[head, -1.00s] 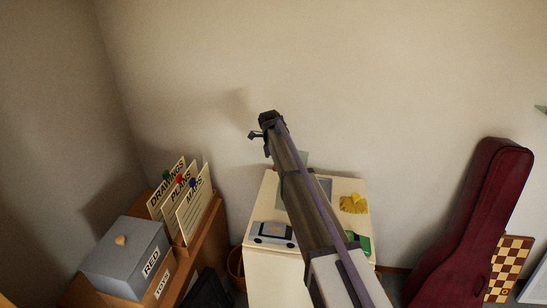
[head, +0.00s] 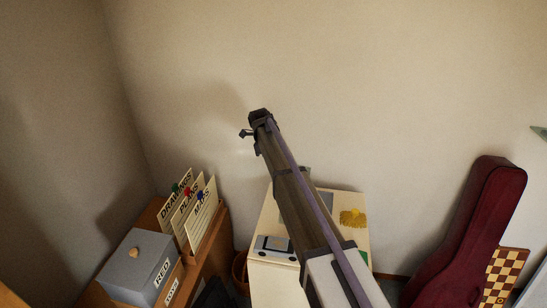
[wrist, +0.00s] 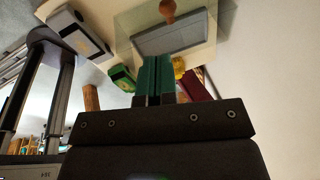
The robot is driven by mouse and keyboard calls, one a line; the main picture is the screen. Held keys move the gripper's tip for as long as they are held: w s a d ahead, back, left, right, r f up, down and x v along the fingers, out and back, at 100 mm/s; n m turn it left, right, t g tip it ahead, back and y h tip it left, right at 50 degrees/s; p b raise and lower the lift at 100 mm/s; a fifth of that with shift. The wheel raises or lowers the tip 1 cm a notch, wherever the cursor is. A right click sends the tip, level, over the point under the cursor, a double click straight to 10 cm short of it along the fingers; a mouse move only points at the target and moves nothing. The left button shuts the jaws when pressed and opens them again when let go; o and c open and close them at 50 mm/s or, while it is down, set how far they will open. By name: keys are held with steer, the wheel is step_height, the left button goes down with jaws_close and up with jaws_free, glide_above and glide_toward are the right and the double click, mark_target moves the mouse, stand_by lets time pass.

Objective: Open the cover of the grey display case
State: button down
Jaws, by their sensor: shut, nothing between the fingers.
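The grey display case shows in the wrist view (wrist: 175,35) as a grey base under a clear, see-through cover. A round brown knob (wrist: 168,8) shows at the picture's top edge, by the cover. In the head view my arm hides most of the case, and only a grey part (head: 327,203) shows on the cream cabinet. I cannot tell whether the cover is fully down. My gripper (head: 243,134) is raised in front of the wall, apart from the case. Its green fingertips (wrist: 154,62) are together and empty in the wrist view.
The cream cabinet (head: 265,218) also bears a handheld device (head: 274,248) and a yellow cloth-like thing (head: 353,217). A green thing (wrist: 122,78) shows nearby. A grey box labelled RED (head: 135,265) and file cards (head: 205,205) stand left. A dark red instrument case (head: 480,225) leans right.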

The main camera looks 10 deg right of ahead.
steer(key=shift+w+a, duration=0.2)
steer(key=shift+a, duration=0.35)
steer(key=w+d+p+v, duration=0.2)
steer(key=d+p+v, duration=0.1)
steer(key=p+v, duration=1.2)
steer(key=shift+r+p, duration=0.5)
steer(key=shift+r, duration=0.2)
steer(key=shift+s, duration=0.1)
